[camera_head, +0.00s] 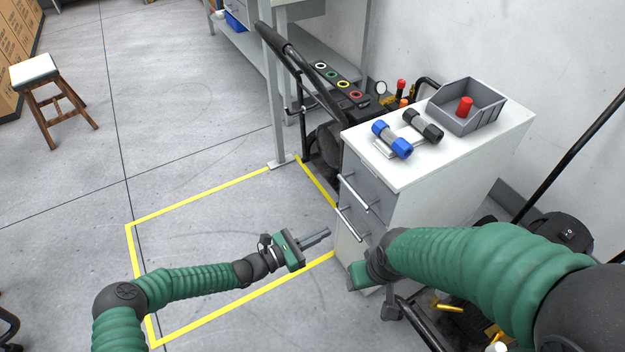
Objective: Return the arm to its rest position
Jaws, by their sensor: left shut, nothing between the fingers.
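My left arm, in a green ribbed sleeve, comes in from the lower left and reaches right over the floor. Its gripper (318,239) is shut and empty, its fingers pointing right toward the drawer cabinet but apart from it. My right arm, also green, comes in from the lower right and crosses in front of the white cabinet (480,160). Its gripper (360,276) is down by the cabinet's front; its fingers are too hidden to tell whether they are open.
A black machine (340,90) stands behind. A stool (38,72) is far left. The floor inside the yellow outline (200,193) looks clear.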

